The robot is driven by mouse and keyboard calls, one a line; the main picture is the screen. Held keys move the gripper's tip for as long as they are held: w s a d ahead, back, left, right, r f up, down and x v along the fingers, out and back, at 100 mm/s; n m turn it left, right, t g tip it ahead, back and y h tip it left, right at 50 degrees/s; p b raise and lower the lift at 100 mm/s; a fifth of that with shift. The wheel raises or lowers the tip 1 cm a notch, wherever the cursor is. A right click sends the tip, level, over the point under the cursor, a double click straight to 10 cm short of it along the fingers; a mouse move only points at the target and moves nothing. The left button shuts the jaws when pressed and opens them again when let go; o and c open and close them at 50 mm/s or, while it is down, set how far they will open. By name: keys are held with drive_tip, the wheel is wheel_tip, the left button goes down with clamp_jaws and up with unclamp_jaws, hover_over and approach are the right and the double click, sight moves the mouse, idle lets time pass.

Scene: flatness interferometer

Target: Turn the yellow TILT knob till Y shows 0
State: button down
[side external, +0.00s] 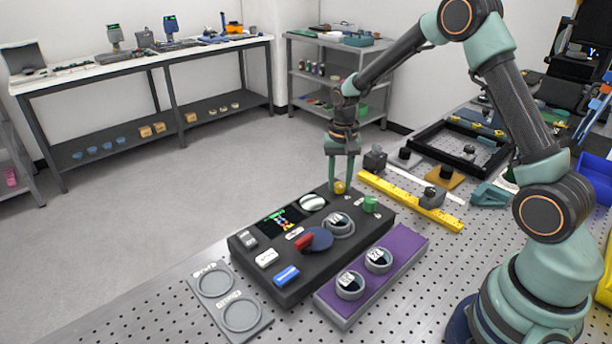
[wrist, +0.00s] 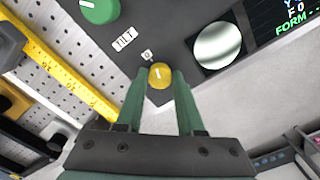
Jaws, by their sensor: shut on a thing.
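The yellow TILT knob (wrist: 160,75) sits near the edge of the dark console and has a pale pointer line on its top. My gripper (wrist: 160,88) has its two green fingers on either side of the knob, shut on it. In the side view my gripper (side external: 341,180) reaches down to the yellow knob (side external: 340,188) at the console's far corner. The console (side external: 362,222) has a small dark display (side external: 281,219) with coloured text. In the wrist view only part of the display (wrist: 294,22) shows; a Y line is cut off at the top, so its value cannot be read.
A green knob (side external: 370,204) and a round pale window (side external: 313,202) flank the yellow knob. A red-handled blue disc (side external: 318,240) is on the console. A yellow rail (side external: 410,200) lies behind it. A purple tray (side external: 408,246) with ringed discs stands in front.

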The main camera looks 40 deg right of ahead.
sight(339, 185)
drive_tip(key=shift+r+m, duration=0.1)
drive_tip(key=shift+m, duration=1.6)
drive_tip(key=c, duration=0.5)
unclamp_jaws()
wheel_tip(339, 185, up, 12)
drive_tip(key=shift+r, duration=0.1)
